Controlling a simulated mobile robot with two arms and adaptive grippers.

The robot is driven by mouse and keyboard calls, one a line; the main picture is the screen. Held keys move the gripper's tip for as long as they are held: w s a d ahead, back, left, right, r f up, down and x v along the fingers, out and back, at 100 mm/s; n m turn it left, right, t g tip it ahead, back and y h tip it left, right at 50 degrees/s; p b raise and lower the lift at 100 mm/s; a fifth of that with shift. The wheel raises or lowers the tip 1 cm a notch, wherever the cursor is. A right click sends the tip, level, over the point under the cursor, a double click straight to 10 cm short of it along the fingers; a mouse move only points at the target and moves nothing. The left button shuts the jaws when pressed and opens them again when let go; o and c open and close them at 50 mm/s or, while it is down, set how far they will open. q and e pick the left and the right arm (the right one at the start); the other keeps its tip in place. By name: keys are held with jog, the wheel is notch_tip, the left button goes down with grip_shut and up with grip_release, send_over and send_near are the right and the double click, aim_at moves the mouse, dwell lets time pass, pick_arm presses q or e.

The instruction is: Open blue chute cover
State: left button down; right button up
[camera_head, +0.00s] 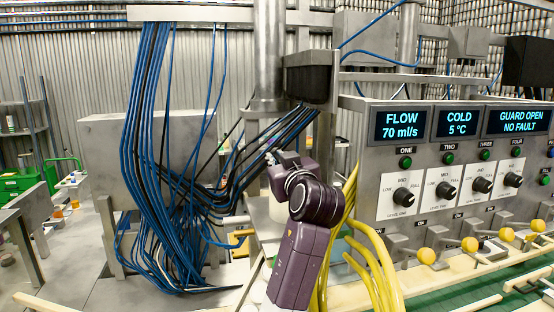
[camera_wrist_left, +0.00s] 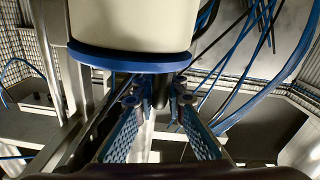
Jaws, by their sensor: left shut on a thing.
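The blue chute cover (camera_wrist_left: 130,60) shows in the left wrist view as a blue disc-like rim at the end of a wide cream cylinder (camera_wrist_left: 130,22). My left gripper (camera_wrist_left: 160,98) has its two fingers, with blue textured pads, closing in at the near edge of this rim. They are shut on a small dark part there, mostly hidden between the fingertips. In the head view my purple left arm reaches up in the middle, and the left gripper (camera_head: 283,158) is small and partly hidden by its own wrist. The cover cannot be made out there. My right gripper is out of view.
Blue and black cables (camera_head: 150,150) hang left of the arm. Yellow hoses (camera_head: 378,270) run close on its right. A control panel (camera_head: 455,190) with displays, knobs and yellow-tipped levers stands at the right. A steel column (camera_head: 268,60) rises behind the gripper.

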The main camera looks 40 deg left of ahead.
pick_arm(q)
jog(key=shift+w+d+r, duration=0.1)
jog(key=shift+r, duration=0.3)
jog(key=shift+w+d+r+b, duration=0.25)
jog(key=shift+r, duration=0.3)
jog(key=shift+w+d+r+b, duration=0.2)
jog(key=shift+w+d+r, duration=0.05)
jog(key=shift+r, duration=0.25)
jog(key=shift+w+d+r+b, duration=0.3)
jog(key=shift+w+d+r, duration=0.4)
jog(key=shift+r, duration=0.25)
jog(key=shift+w, duration=0.15)
jog(key=shift+d, duration=0.1)
jog(key=c, duration=2.2)
grip_release()
jog(key=shift+c, duration=0.2)
jog(key=shift+o, duration=1.1)
jog(key=shift+w, duration=0.1)
jog(key=shift+w+d, duration=0.1)
jog(key=shift+d, duration=0.05)
